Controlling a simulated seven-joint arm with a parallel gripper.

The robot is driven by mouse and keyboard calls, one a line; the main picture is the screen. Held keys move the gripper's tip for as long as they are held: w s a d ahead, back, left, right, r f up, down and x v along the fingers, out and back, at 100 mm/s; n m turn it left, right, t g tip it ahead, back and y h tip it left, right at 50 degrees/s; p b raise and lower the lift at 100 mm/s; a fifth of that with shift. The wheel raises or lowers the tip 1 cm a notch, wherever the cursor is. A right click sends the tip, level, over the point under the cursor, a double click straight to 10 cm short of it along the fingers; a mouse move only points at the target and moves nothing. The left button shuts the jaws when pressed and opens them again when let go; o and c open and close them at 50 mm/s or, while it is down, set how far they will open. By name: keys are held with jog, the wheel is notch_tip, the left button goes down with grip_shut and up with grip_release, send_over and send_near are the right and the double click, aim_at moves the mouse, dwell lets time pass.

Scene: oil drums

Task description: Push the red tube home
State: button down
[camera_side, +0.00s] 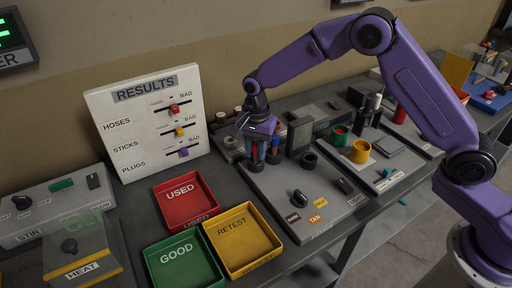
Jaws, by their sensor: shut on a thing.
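My gripper (264,150) points down over the left back part of a grey device (262,188) on the bench. It is shut on a slim tube; the red tube (274,144) shows at its fingers. Blue parts show just below and beside the fingers. The view is small, so I cannot tell how deep the red tube sits or whether it touches its seat.
Red USED (208,210), green GOOD (205,282) and yellow RETEST (270,262) trays stand front left. A RESULTS board (148,170) with sliders stands behind them.

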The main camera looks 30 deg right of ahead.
jog(key=c, duration=0.8)
grip_release()
jog(key=shift+f, duration=0.1)
jog(key=shift+c, duration=0.2)
notch_tip(320, 180, up, 18)
jog(key=shift+f, duration=0.25)
jog(key=s+d+f+n, duration=0.1)
jog(key=s+d+n, duration=0.4)
jog(key=s, duration=0.7)
jog(key=s+d+f+n, duration=0.2)
jog(key=s+d+n, duration=0.3)
jog(key=s+n, duration=0.5)
jog(key=s+d+f+n, duration=0.2)
jog(key=s+d+n, duration=0.3)
jog(key=s, duration=0.9)
jog(key=n, duration=0.3)
jog(key=shift+d, duration=0.35)
